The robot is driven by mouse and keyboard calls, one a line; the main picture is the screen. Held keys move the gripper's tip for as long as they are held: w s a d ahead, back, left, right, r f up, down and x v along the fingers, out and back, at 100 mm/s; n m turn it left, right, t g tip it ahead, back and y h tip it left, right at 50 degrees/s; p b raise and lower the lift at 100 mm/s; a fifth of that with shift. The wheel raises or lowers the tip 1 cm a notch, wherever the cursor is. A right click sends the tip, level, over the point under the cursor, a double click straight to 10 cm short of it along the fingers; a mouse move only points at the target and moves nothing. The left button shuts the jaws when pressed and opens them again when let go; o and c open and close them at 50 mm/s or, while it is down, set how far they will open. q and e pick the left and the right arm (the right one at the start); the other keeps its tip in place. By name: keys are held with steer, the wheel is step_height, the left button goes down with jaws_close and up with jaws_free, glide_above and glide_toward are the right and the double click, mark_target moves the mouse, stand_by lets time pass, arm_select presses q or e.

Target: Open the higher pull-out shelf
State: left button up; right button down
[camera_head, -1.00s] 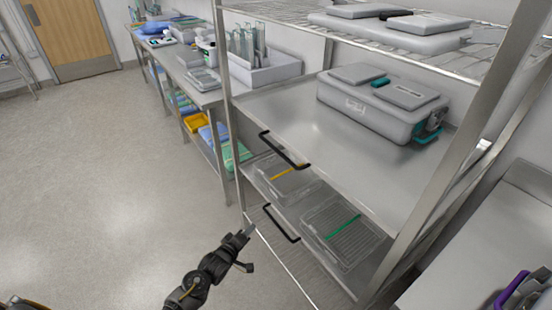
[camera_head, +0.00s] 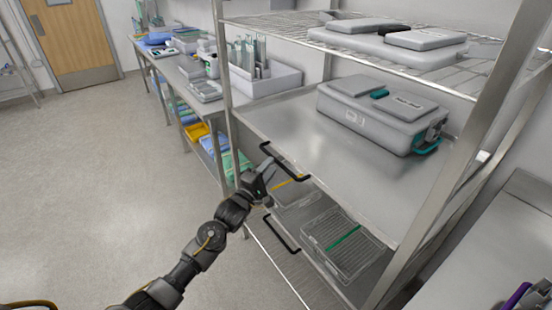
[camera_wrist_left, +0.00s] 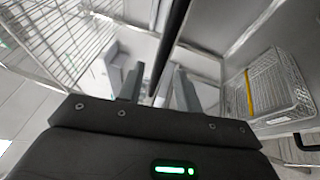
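The higher pull-out shelf (camera_head: 290,125) is a flat grey metal tray in the rack, with a black bar handle (camera_head: 285,160) on its front edge. It looks pushed in. The lower pull-out shelf (camera_head: 300,212) has a similar black handle (camera_head: 281,233). My left gripper (camera_head: 268,172) is at the left part of the higher handle, partly covering that area. In the left wrist view its two fingers (camera_wrist_left: 160,88) are apart, and a black bar (camera_wrist_left: 171,40) runs up from between them. I cannot tell whether they touch it. My right gripper is not in view.
A grey case (camera_head: 370,115) stands on the higher shelf. A wire shelf (camera_head: 470,70) with grey cases is above. Rack posts (camera_head: 222,95) flank the shelves. The floor (camera_head: 110,180) to the left is clear.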

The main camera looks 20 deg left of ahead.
mark_target(276, 159)
arm_select(q)
steer(key=shift+x, duration=2.35)
jaws_close()
